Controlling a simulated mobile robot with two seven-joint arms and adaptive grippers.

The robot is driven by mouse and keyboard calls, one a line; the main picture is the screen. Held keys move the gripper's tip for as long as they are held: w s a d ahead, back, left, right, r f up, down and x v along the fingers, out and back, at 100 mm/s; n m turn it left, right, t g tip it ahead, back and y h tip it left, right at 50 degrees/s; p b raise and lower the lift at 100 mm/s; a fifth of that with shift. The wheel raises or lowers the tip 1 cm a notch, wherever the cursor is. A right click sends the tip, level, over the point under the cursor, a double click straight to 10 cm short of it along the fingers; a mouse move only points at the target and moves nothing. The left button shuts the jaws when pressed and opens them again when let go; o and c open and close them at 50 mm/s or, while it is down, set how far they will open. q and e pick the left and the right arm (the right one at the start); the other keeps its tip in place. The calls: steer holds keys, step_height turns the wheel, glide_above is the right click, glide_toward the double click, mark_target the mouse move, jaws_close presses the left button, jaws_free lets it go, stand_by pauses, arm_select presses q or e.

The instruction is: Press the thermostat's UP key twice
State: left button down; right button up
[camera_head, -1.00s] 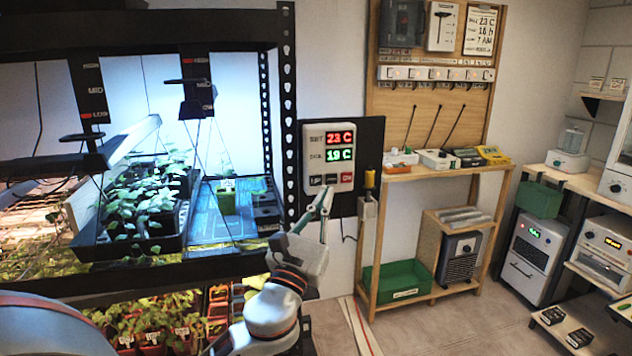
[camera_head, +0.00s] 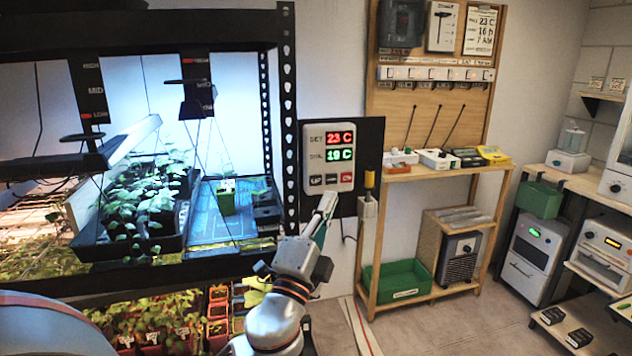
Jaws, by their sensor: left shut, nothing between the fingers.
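The thermostat (camera_head: 329,158) is a pale box on a dark panel beside the rack. Its red SET line reads 23 C and its green line below reads 19 C. My right gripper is not in view.
The black seedling rack (camera_head: 284,120) with its plant trays stands at the left. A wooden bench (camera_head: 440,172) with small boxes stands further right. Floor in front is partly clear.

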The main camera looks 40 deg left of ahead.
mark_target(316, 180)
arm_select(q)
steer(key=n, duration=0.9)
steer(key=s+d+n, duration=0.1)
steer(key=n, duration=0.4)
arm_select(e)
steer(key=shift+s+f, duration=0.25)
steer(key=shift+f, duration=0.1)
arm_select(q)
steer(key=shift+w+a, duration=1.45)
steer(key=shift+a, duration=0.25)
steer(key=shift+w+a, duration=1.45)
steer(key=shift+a, duration=0.2)
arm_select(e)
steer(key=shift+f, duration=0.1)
